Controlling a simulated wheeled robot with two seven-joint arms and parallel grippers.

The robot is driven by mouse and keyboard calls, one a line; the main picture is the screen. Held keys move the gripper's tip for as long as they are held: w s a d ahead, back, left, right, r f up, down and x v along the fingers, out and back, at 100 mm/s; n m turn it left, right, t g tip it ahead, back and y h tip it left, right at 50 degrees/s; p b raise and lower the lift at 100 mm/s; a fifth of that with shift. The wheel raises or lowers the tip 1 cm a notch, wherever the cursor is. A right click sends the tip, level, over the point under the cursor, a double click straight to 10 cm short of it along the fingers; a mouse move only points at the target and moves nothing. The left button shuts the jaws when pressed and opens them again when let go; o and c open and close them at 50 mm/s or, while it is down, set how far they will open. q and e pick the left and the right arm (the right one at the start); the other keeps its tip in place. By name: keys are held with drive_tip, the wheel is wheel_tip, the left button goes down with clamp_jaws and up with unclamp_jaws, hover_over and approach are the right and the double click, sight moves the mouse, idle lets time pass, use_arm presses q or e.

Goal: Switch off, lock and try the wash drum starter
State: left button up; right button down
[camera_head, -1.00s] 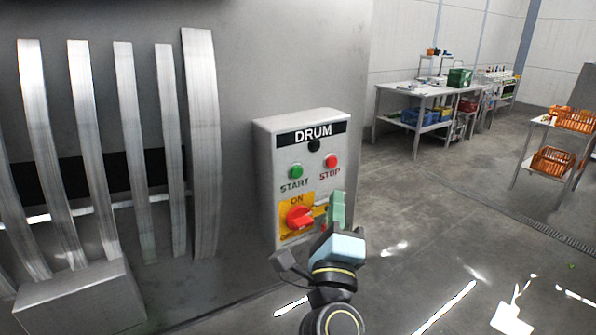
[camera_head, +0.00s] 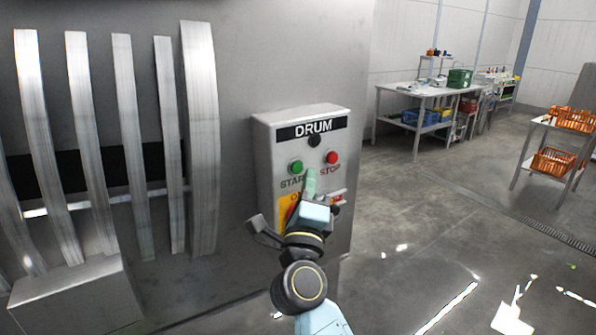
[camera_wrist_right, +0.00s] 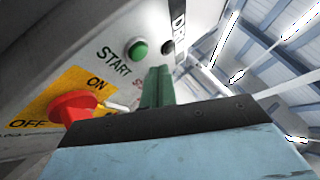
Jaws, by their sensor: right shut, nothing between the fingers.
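The grey starter box marked DRUM (camera_head: 262,150) is on the steel machine wall. It has a green START button (camera_head: 296,167), a red STOP button (camera_head: 332,157) and a dark round part above them. My right gripper (camera_head: 309,178) is shut and empty, its green fingertips in front of the box just below the buttons. In the wrist view the fingertips (camera_wrist_right: 158,80) show beside the START button (camera_wrist_right: 137,48); contact is unclear. The red rotary switch (camera_wrist_right: 75,108) sits on a yellow ON/OFF plate (camera_wrist_right: 47,96), mostly hidden by my gripper in the head view. My left gripper is out of view.
Curved metal strips (camera_head: 200,140) and a steel block (camera_head: 75,298) are left of the box. A table with a green crate (camera_head: 459,78) and a rack with orange baskets (camera_head: 553,161) stand farther right. Open floor lies between.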

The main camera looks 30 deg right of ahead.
drive_tip(key=shift+w, duration=0.55)
drive_tip(key=shift+w+a, duration=0.1)
drive_tip(key=shift+w, duration=0.05)
idle(1.6)
drive_tip(key=shift+w, duration=0.25)
drive_tip(key=shift+w, duration=0.45)
idle(0.7)
drive_tip(key=shift+s, duration=0.1)
drive_tip(key=shift+s+p, duration=0.55)
drive_tip(key=shift+s, duration=0.25)
